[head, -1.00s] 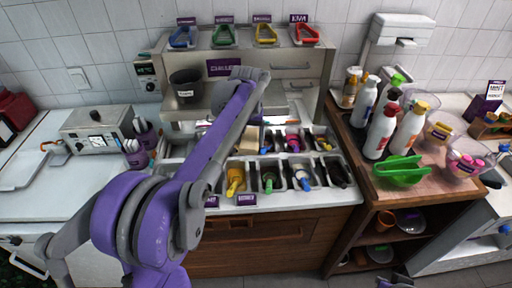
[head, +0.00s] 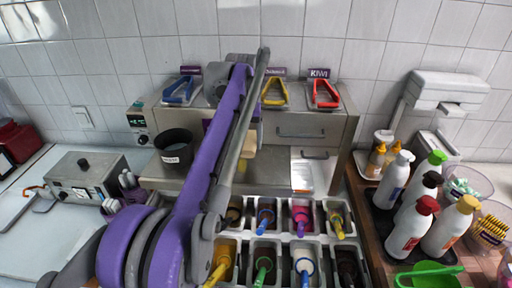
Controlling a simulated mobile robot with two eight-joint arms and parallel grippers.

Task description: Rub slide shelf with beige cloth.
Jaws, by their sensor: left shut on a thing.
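My left arm reaches up from the lower left across the middle of the head view. My left gripper (head: 246,130) is largely hidden behind the arm, in front of the drawer unit. It is shut on the beige cloth (head: 255,138), of which only a small patch shows beside the arm. The grey slide shelf (head: 266,174) lies below the drawers and behind the topping tubs. The cloth shows just above this shelf; I cannot tell whether they touch. My right gripper is not in view.
A dark bucket (head: 175,146) stands on the shelf's left part, and a paper sheet (head: 302,176) lies at its right. Topping tubs with coloured handles (head: 302,216) line the front. Tongs (head: 325,93) rest on top. Bottles (head: 413,226) crowd the right counter.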

